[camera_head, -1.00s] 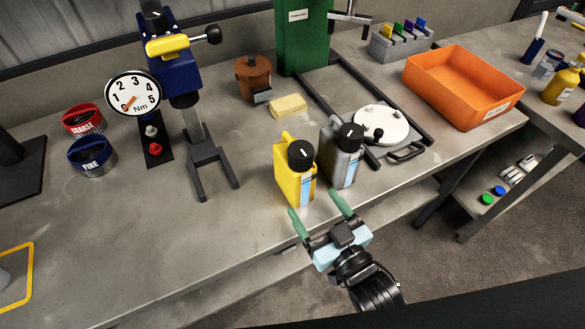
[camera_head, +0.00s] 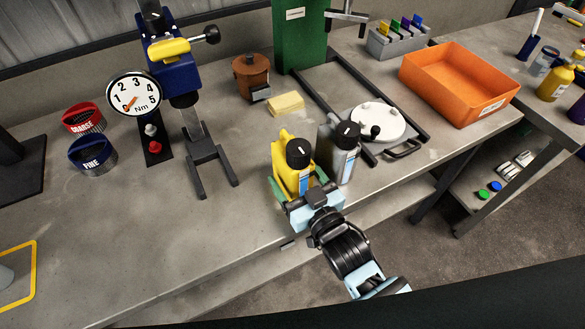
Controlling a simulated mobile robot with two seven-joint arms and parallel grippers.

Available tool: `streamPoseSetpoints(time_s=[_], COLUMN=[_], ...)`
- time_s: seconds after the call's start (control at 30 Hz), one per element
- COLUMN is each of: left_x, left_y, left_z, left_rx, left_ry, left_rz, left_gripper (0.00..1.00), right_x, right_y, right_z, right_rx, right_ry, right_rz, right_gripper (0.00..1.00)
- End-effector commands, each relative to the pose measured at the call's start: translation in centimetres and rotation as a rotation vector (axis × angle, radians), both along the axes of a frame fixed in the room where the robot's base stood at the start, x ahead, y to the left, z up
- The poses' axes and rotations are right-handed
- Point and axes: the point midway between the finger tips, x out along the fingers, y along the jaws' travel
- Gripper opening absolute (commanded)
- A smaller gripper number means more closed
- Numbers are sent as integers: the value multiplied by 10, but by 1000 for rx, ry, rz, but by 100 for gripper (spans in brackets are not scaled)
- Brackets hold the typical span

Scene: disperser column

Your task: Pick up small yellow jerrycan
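The small yellow jerrycan (camera_head: 288,170), with a black cap and a pale label, stands upright near the front edge of the workbench. My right gripper (camera_head: 298,184) is at its front, with one green finger on its left side and the other on its right, by the grey jerrycan. The fingers look spread wide around the lower body; contact is not clear. The gripper's body hides the jerrycan's lower front. My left gripper is not in view.
A grey jerrycan (camera_head: 345,162) stands close to the right of the yellow one. Behind are a yellow sponge-like block (camera_head: 286,104) and a brown pot (camera_head: 250,80). A white round lid (camera_head: 377,119) and an orange tray (camera_head: 440,95) are to the right.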

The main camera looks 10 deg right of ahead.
Motion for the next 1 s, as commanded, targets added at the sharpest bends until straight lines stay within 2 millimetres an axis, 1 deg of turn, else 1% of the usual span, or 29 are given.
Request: streamPoseSetpoints(time_s=[0.07,0.63,0.67,0.87,1.0], left_x=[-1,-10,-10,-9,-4], left_y=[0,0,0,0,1], left_z=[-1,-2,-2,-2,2], left_rx=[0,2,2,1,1], left_ry=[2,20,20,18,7], left_rz=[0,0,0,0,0], left_gripper=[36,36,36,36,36], right_x=[0,0,0,0,1], right_y=[0,0,0,0,-1], right_z=[0,0,0,2,6], right_rx=[0,0,0,2,2], right_ry=[0,0,0,-6,-7], right_rz=[0,0,0,0,0], right_gripper=[76,2,0,0,0])
